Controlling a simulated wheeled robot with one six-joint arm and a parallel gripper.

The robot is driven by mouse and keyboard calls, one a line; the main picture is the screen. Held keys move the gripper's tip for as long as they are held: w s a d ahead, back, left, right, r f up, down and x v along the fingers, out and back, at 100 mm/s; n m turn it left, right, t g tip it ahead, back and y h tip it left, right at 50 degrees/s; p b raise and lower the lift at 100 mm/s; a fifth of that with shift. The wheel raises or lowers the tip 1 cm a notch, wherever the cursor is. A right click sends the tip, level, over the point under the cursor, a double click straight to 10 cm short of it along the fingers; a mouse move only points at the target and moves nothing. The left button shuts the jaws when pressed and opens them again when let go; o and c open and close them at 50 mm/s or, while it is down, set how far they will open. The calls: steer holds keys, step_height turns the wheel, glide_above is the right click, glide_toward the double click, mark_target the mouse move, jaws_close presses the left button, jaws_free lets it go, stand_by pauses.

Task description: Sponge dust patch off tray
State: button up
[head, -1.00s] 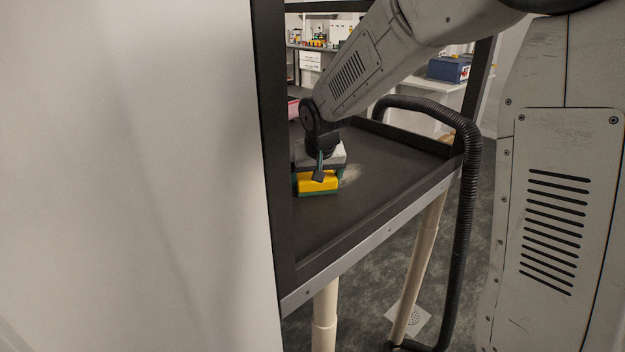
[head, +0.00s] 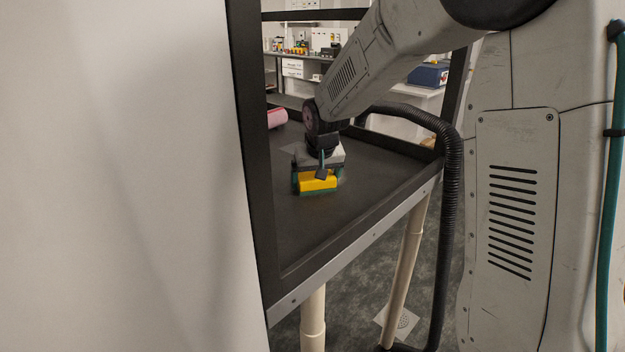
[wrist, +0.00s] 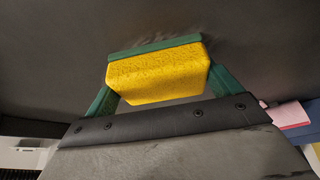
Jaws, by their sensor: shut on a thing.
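My gripper (head: 318,176) is shut on a yellow sponge (head: 318,185) with a green pad along its lower side. In the wrist view the sponge (wrist: 158,74) sits between the two green fingers, its green pad edge against or very close to the dark surface. The sponge is down at the black tray (head: 300,228), on its left part. The pale dust patch is barely visible now; a faint smudge shows on the dark surface beyond the pad in the wrist view. The sponge and gripper may hide some of it.
A black post (head: 254,150) and a pale wall panel (head: 120,180) stand at the left. A black ribbed hose (head: 452,200) loops past the tray's right end. A pink object (head: 277,118) lies behind the gripper. The front right of the tray is clear.

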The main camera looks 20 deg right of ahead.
mark_target(346, 170)
steer(key=shift+w+d, duration=0.35)
steer(key=shift+d, duration=0.5)
steer(key=shift+w+d, duration=0.35)
steer(key=shift+d, duration=0.45)
steer(key=shift+w+d+f, duration=0.1)
steer(key=shift+w+d, duration=0.15)
steer(key=shift+d, duration=0.45)
steer(key=shift+w+d, duration=0.3)
steer(key=shift+d, duration=0.45)
steer(key=shift+w+d+f, duration=0.1)
steer(key=shift+w+d, duration=0.15)
steer(key=shift+d, duration=0.45)
steer(key=shift+w+d+r, duration=0.1)
steer(key=shift+w+d, duration=0.25)
steer(key=shift+d, duration=0.5)
steer(key=shift+w+d, duration=0.4)
steer(key=shift+d, duration=0.45)
steer(key=shift+w+d+r, duration=0.1)
steer(key=shift+w+d, duration=0.25)
steer(key=shift+d, duration=0.5)
steer(key=shift+f, duration=0.1)
steer(key=shift+a, duration=0.15)
